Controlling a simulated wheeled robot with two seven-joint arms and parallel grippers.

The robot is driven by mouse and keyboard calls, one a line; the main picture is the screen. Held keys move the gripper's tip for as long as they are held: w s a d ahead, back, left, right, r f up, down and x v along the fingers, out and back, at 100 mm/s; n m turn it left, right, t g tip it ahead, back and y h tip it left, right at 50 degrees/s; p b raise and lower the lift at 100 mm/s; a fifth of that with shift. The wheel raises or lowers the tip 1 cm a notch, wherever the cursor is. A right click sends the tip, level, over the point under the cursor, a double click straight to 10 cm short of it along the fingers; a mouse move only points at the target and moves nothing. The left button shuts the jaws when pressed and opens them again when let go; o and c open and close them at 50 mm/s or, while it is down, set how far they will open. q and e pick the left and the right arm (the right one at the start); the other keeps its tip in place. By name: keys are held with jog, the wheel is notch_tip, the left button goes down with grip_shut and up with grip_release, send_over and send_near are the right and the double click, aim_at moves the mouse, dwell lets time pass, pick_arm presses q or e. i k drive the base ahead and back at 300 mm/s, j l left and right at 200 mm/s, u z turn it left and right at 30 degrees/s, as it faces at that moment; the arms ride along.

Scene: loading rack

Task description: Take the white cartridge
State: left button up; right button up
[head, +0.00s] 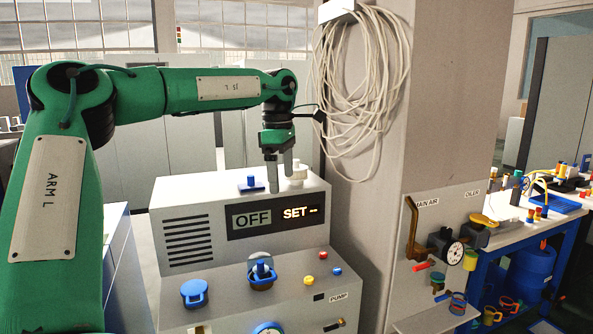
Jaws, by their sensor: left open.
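A small white cartridge (297,172) stands upright on top of the light grey machine (190,190), near its right end. My left gripper (280,180) points down from above, with its two fingers open and apart. The fingers show just left of the white cartridge, and the nearer finger reaches lower in the picture. I cannot tell whether a finger touches the cartridge; its left side is partly hidden. My right gripper is not in view.
A blue piece (250,184) stands on the machine top left of my gripper. The machine front has an OFF/SET display (275,215), blue knobs (194,292) and buttons. A pillar (372,200) with coiled cable (350,80) rises close on the right. A cluttered blue bench (490,255) stands farther right.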

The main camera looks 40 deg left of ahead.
aim_at(299, 170)
jog(key=i+j, duration=0.9)
jog(key=j, duration=0.25)
jog(key=i+j, duration=0.45)
jog(key=j, duration=0.1)
